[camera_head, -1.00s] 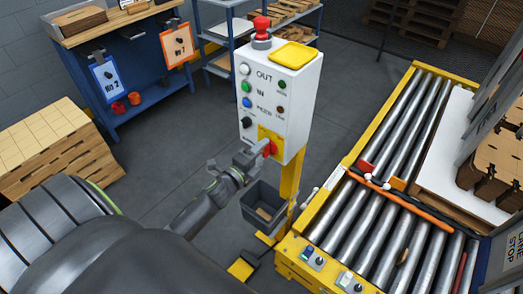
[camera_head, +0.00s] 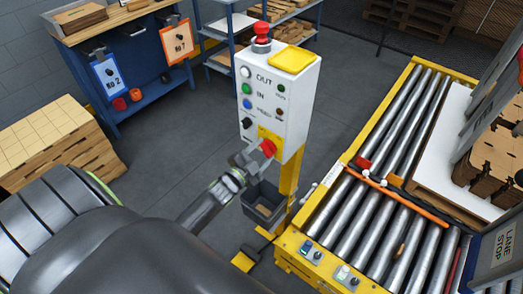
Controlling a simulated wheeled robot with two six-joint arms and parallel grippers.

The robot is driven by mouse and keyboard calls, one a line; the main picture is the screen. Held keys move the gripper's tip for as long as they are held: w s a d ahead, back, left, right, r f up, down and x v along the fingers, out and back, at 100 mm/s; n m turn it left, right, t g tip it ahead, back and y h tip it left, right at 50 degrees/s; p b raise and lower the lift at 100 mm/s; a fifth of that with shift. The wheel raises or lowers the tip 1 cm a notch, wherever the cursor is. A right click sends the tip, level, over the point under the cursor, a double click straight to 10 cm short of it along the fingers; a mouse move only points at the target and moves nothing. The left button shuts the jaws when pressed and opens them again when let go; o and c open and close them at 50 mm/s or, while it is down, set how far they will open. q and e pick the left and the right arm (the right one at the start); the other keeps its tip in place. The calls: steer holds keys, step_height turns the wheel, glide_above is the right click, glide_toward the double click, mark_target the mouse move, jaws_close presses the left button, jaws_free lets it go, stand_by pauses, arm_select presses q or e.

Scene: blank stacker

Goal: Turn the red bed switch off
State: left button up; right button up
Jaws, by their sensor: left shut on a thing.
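The red switch (camera_head: 268,148) sits on a yellow plate (camera_head: 264,133) low on the front of the white control box (camera_head: 300,110). My left gripper (camera_head: 258,154) is at the switch from its lower left and is shut on it. The fingers hide part of the switch. The switch handle looks tilted, but its exact setting is hard to tell. My right gripper is not in view.
The box stands on a yellow post (camera_head: 289,180) with a red mushroom button (camera_head: 261,31) on top. A dark bin (camera_head: 264,208) is beside the post. A roller conveyor (camera_head: 385,185) is to the right. A stack of blanks (camera_head: 58,140) is at left.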

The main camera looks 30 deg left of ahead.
arm_select(q)
steer(key=shift+f+n, duration=0.1)
steer(key=shift+n, duration=0.3)
steer(key=o, duration=1)
steer(key=shift+s, duration=0.15)
steer(key=shift+s+a+b, duration=0.2)
steer(key=shift+s+b, duration=0.5)
steer(key=shift+s, duration=2.15)
steer(key=shift+s+a+b, duration=0.25)
steer(key=shift+s+b, duration=0.5)
steer(key=shift+s, duration=2.15)
steer(key=shift+s+a+b, duration=0.2)
steer(key=shift+s+b, duration=0.5)
steer(key=shift+s, duration=2.15)
